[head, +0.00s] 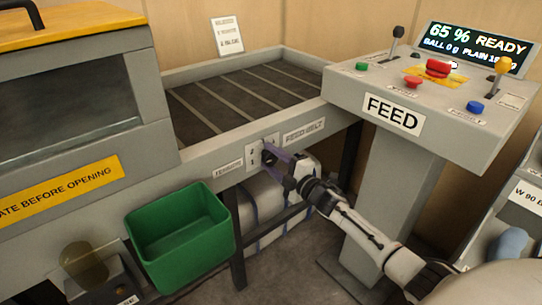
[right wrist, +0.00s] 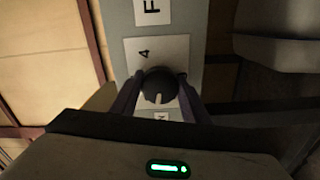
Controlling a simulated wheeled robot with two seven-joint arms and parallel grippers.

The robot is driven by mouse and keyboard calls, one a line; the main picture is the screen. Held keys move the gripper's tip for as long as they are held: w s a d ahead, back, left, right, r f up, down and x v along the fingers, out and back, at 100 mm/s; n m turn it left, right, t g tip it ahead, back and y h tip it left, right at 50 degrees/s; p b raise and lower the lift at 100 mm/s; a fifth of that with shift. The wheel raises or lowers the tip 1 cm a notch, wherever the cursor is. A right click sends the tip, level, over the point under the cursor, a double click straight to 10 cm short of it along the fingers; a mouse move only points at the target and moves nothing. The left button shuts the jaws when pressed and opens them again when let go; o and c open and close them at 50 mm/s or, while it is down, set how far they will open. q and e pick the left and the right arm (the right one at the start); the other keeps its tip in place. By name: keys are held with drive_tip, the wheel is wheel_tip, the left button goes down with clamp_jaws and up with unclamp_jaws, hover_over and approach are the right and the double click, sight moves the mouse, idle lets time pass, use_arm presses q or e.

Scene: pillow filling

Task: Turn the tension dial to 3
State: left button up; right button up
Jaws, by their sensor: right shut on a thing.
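The tension dial is a dark round knob (right wrist: 158,82) on a white plate (right wrist: 132,56) in the right wrist view. A "4" is printed on the plate beside it. A pale pointer mark on the knob faces the bottom of that view; which number it meets is hidden. In the head view the plate (head: 253,159) is on the front rail of the feed belt, and the dial is mostly covered by my gripper. My right gripper (head: 276,160) is shut on the dial, one finger on each side, as the right wrist view (right wrist: 157,88) also shows. My left gripper is out of view.
A green bin (head: 180,262) stands below the rail at left. A grey feed console (head: 345,85) with buttons and levers stands at right; its screen (head: 474,46) reads 65 % READY. The slatted belt (head: 245,92) is empty. A white bale (head: 262,212) lies under it.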

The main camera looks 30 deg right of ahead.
drive_tip(key=m+p, duration=0.1)
drive_tip(key=m, duration=0.2)
drive_tip(key=m+p, duration=0.1)
drive_tip(key=m, duration=0.2)
drive_tip(key=shift+m, duration=1.2)
drive_tip(key=m, duration=0.3)
drive_tip(key=shift+p, duration=0.4)
drive_tip(key=shift+m, duration=2)
drive_tip(key=o, duration=1)
